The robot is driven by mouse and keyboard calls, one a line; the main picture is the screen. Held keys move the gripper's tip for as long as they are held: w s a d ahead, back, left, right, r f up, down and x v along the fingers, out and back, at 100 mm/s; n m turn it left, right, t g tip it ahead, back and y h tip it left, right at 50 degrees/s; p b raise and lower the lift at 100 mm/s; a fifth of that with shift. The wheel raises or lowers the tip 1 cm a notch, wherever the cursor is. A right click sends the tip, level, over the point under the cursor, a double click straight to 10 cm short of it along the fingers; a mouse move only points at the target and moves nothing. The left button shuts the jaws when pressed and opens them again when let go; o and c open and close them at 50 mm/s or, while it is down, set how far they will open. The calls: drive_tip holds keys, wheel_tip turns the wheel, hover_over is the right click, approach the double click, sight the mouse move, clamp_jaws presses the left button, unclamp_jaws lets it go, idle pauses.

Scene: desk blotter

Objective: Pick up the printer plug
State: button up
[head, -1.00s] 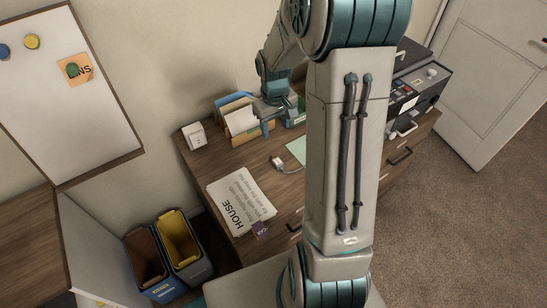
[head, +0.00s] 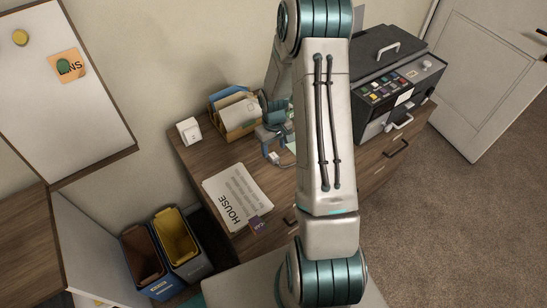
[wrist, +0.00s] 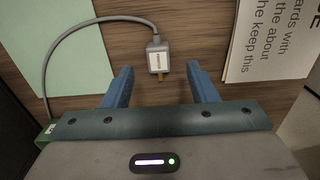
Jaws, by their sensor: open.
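The printer plug (wrist: 158,62) is a small grey-white block with a label and brass prongs. It lies on the brown desk (wrist: 180,22), prongs toward my gripper in the wrist view, and its grey cable (wrist: 92,22) curves off to the left. My gripper (wrist: 159,70) is open and empty. Its two blue fingers stand either side of the plug's prong end, apart from it; their height above the desk is hard to tell. In the head view my gripper (head: 275,150) is low over the desk, and the plug is mostly hidden there.
A green sheet (wrist: 50,55) lies left of the plug and a printed sheet (wrist: 270,40) right, in the wrist view. In the head view a file box (head: 238,128) stands behind, a white cube (head: 189,131) left, a dark printer (head: 385,85) right.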

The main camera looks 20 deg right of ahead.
sight(273, 155)
drive_tip(key=shift+w+d+f+p, duration=0.1)
drive_tip(key=shift+w+f+p, duration=0.15)
drive_tip(key=shift+f, duration=1.05)
drive_tip(key=shift+w+f+p, duration=0.1)
drive_tip(key=shift+f+p, duration=0.2)
drive_tip(key=shift+f, duration=1)
drive_tip(key=c, duration=1.1)
drive_tip(key=shift+r, duration=0.15)
drive_tip(key=shift+c, duration=0.2)
